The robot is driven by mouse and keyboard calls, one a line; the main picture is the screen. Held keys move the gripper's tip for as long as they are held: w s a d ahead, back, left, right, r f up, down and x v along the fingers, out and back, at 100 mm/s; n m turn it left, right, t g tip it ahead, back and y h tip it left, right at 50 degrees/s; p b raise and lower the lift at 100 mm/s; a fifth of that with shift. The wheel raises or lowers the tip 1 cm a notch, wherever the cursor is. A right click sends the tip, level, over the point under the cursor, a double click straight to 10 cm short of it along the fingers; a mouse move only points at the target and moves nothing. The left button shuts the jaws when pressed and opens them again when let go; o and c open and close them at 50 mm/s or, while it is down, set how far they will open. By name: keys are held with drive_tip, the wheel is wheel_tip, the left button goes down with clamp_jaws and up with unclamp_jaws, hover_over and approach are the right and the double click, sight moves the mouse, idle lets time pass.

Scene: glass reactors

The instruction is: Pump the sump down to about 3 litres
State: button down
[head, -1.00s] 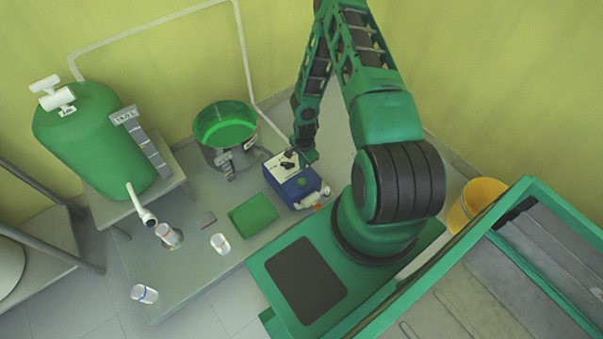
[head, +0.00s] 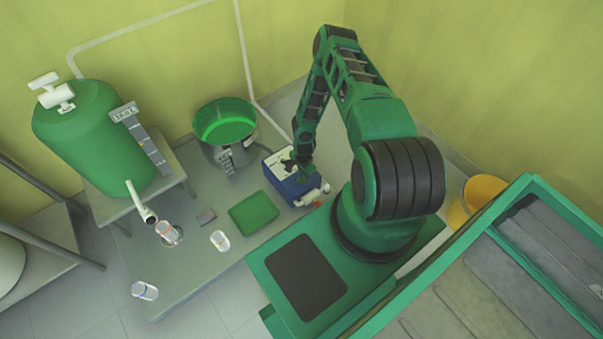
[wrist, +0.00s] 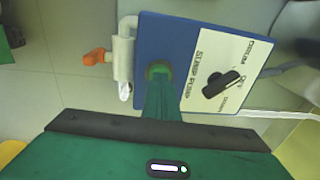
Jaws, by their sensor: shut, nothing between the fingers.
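The blue pump box (head: 284,188) stands on the grey platform. In the wrist view its white plate (wrist: 216,70) reads "SUMP PUMP" and carries a black selector knob (wrist: 222,84). A round green button (wrist: 157,69) sits on the blue face beside the plate. My gripper (wrist: 160,82) is shut and empty, its tips over the button's near edge; I cannot tell whether they touch or press it. In the head view my gripper (head: 303,172) is above the box.
A green drum (head: 85,140) with a small display (head: 124,112) stands at left. An orange-handled tap (wrist: 95,57) projects from the box. A yellow bucket (head: 482,195) is at right.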

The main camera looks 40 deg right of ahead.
drive_tip(key=shift+f, duration=0.2)
drive_tip(key=shift+s+f, duration=0.15)
drive_tip(key=shift+f, duration=0.8)
drive_tip(key=shift+d+r, duration=0.1)
drive_tip(key=shift+r, duration=0.05)
drive_tip(key=shift+d, duration=0.15)
idle(2.8)
idle(2.4)
drive_tip(key=shift+r, duration=0.55)
wheel_tip(320, 180, up, 13)
drive_tip(key=a, duration=0.1)
drive_tip(key=shift+s, duration=0.4)
